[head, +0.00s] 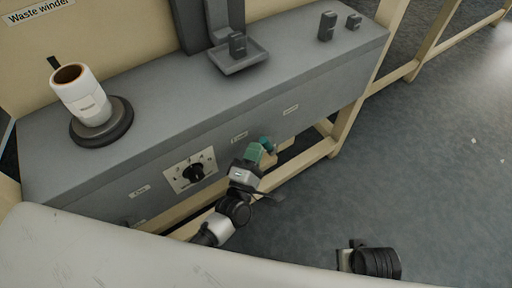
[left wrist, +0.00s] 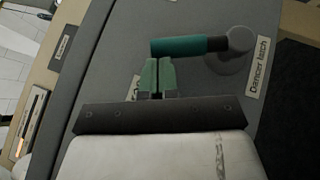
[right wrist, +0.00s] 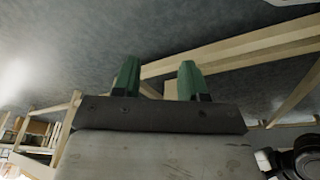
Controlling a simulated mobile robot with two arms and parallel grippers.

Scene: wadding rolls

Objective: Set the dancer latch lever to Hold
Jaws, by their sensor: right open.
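The dancer latch lever (left wrist: 190,47) has a teal grip and a grey round pivot. In the left wrist view the grip points left from the pivot, beside the "Dancer latch" label (left wrist: 258,68). The lever also shows small in the head view (head: 267,144), at the front of the grey cabinet. My left gripper (left wrist: 158,62) has its green fingers close together, with nothing seen between them. Their tips are right at the lower edge of the grip; I cannot tell whether they touch it. My right gripper (right wrist: 157,78) is open and empty, away from the cabinet. No Hold mark is readable.
A rotary switch (head: 194,173) on a pale plate is on the cabinet front, left of my left gripper. A white roll (head: 82,97) stands on a dark disc on the cabinet top (head: 165,105). Beige frame beams (head: 345,115) run beside the cabinet. Open floor (head: 430,170) lies right.

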